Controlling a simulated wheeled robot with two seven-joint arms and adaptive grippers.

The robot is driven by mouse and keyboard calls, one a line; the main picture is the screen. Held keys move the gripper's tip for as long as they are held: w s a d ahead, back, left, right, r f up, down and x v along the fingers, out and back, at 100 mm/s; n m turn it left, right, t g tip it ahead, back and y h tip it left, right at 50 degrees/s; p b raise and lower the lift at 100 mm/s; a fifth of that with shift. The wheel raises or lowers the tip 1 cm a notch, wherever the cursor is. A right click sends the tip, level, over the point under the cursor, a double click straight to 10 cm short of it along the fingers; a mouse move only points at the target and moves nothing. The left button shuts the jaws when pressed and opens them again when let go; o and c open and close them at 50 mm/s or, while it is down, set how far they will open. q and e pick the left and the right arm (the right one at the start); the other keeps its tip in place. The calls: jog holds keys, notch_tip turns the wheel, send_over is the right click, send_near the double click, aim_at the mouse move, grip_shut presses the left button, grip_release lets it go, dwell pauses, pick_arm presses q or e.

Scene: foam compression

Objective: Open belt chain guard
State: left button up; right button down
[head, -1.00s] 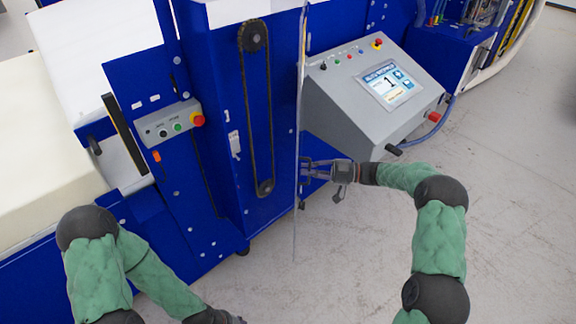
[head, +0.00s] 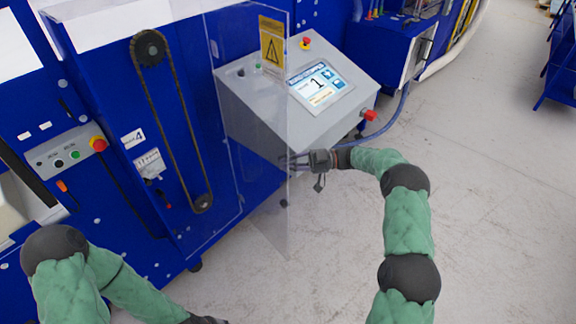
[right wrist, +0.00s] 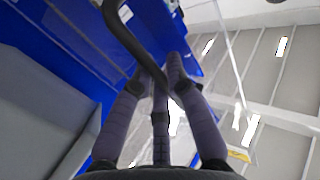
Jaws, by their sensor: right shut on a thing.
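The belt chain guard (head: 268,110) is a clear panel standing out from the blue machine, swung away from the chain and overlapping the grey console in the head view. It has a yellow warning sign (head: 272,45) at the top. The dark chain (head: 184,125) runs between two sprockets and is uncovered. My right gripper (head: 290,160) is at the panel's outer edge, shut on the guard's handle. In the right wrist view the black handle (right wrist: 128,40) passes between the fingers (right wrist: 170,85). My left arm's end is cut off at the bottom edge of the head view, its gripper hidden.
The grey console (head: 305,95) with a screen and buttons stands behind the panel. A control box (head: 65,150) with a red button is on the left. A blue hose (head: 385,125) hangs beyond my right gripper. The pale floor (head: 480,220) at the right is clear.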

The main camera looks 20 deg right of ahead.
jog(key=shift+w+d, duration=0.25)
jog(key=shift+d, duration=0.1)
jog(key=c, duration=1.2)
grip_release()
jog(key=s+d, duration=0.1)
jog(key=d, duration=1.1)
jog(key=shift+s, duration=0.4)
jog(key=shift+a+f, duration=0.1)
